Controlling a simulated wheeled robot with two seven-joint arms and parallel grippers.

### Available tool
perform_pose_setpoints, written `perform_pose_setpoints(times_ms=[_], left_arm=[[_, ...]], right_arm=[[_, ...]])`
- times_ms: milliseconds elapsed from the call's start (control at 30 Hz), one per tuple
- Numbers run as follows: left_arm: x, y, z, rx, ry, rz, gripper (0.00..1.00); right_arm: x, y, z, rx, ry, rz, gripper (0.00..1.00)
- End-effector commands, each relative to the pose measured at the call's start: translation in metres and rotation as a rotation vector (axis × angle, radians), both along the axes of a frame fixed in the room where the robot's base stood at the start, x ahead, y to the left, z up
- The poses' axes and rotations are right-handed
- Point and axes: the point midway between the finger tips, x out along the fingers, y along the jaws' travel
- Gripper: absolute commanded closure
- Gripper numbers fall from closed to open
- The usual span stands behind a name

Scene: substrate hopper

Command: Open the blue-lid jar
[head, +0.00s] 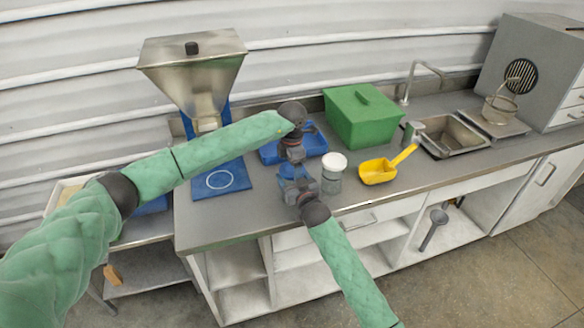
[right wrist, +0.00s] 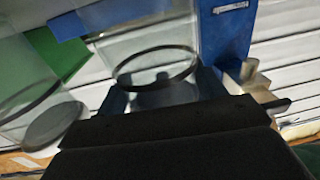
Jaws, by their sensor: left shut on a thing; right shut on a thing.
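The blue-lid jar is mostly hidden behind my grippers in the head view; its blue lid (head: 298,171) shows between them. Its clear body (right wrist: 150,50) shows in the right wrist view, between the fingers. My left gripper (head: 292,160) points down from above and is shut on the blue lid. My right gripper (head: 300,188) comes from the front and is shut on the jar body; it also shows in the right wrist view (right wrist: 180,95). I cannot tell whether the lid is apart from the jar.
A white-lid jar (head: 333,170) stands close to the right of my grippers. A yellow scoop (head: 378,171) lies farther right. Behind are a blue tray (head: 313,143) and a green bin (head: 362,118). A hopper (head: 195,75) stands at the left. The counter's front left (head: 215,225) is clear.

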Motion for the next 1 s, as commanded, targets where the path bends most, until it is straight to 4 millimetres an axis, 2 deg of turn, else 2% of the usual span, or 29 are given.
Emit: perform_pose_setpoints(times_ms=[700, 867, 1000], left_arm=[[0.0021, -0.0004, 0.0025, -0.004, -0.004, 1.003, 0.51], [0.0023, -0.0003, 0.0028, -0.004, -0.004, 1.129, 0.51], [0.0020, -0.0003, 0.0028, -0.003, -0.004, 1.127, 0.51]], right_arm=[[-0.0028, 0.0046, 0.0000, 0.002, -0.001, 0.006, 0.94], [-0.0028, 0.0047, -0.0001, 0.002, -0.001, 0.006, 0.94], [-0.0027, 0.0045, -0.0001, 0.001, -0.001, 0.006, 0.94]])
